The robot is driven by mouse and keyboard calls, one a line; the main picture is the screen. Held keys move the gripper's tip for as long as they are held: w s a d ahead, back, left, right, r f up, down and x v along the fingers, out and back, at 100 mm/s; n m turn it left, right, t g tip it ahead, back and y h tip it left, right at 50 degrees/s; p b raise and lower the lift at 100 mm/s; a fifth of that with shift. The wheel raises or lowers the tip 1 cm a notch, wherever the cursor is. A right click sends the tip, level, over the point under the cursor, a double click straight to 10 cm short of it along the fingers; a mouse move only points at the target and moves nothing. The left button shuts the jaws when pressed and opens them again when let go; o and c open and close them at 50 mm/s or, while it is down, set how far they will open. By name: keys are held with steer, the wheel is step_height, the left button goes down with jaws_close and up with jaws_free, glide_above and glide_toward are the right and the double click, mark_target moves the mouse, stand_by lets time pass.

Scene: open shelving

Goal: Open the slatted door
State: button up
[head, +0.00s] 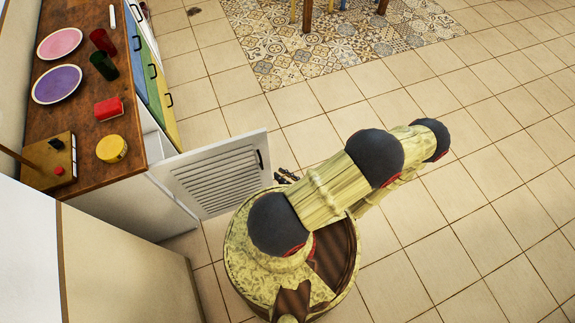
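The white slatted door (208,183) is in the head view, below the wooden counter. It stands swung out from the cabinet front, with its slatted face and dark handle (259,160) towards the camera. A pale gap shows between the door and the cabinet (151,132). My gripper (284,177) shows only as small dark parts just right of the door's outer edge, close to the handle. My arm hides most of it. I cannot tell whether its fingers are open or shut, or whether they touch the door.
The counter (73,122) holds a pink plate (59,43), a purple plate (57,84), a red cup (102,41), a green cup (104,66), a red item (108,109) and a yellow tin (111,148). Coloured drawers (152,76) stand beyond the door.

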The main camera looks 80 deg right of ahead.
steer(key=shift+v, duration=1)
